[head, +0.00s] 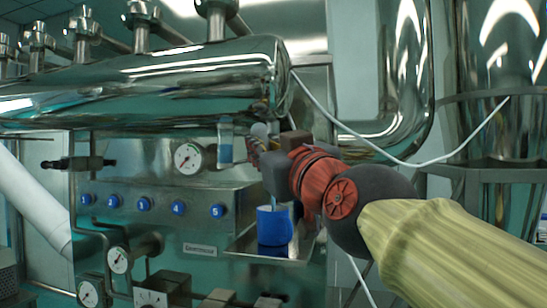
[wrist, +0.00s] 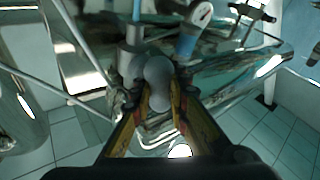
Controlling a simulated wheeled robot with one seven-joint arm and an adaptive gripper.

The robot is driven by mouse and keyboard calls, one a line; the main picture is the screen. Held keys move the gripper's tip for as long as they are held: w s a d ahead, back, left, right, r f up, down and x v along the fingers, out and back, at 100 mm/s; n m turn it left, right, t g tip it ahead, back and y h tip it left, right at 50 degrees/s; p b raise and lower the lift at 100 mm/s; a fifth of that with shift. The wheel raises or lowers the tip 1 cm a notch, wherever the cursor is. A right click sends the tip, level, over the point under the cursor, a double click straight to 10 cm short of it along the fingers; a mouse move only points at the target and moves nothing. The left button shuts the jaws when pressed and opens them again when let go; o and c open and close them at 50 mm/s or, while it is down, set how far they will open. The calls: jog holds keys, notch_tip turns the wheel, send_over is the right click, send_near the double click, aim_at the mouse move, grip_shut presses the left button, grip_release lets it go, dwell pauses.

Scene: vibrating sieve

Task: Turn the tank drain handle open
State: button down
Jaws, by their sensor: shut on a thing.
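The tank drain handle (wrist: 157,72) is a grey, rounded lever end. In the wrist view it sits between the two yellow-and-black fingers of my gripper (wrist: 160,105), which is shut on it. In the head view a small grey rounded part of the handle (head: 259,131) shows just beneath the right end of the shiny horizontal tank (head: 190,75). My gripper (head: 256,150) meets it there from the right. The fingers are small and partly hidden in the head view, and the handle's exact angle is hard to tell.
A blue cup (head: 273,230) stands on a metal tray (head: 240,250) below my gripper. A pressure gauge (head: 188,158) and a panel with several blue buttons (head: 143,204) are to the left. A white cable (head: 345,130) hangs behind my wrist. Tall steel vessels (head: 490,120) stand at right.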

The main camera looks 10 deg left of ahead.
jog(key=shift+m+t+p, duration=0.3)
jog(key=shift+m+t, duration=1)
jog(key=shift+m, duration=0.6)
jog(key=c, duration=1.7)
grip_release()
jog(key=v, duration=1.2)
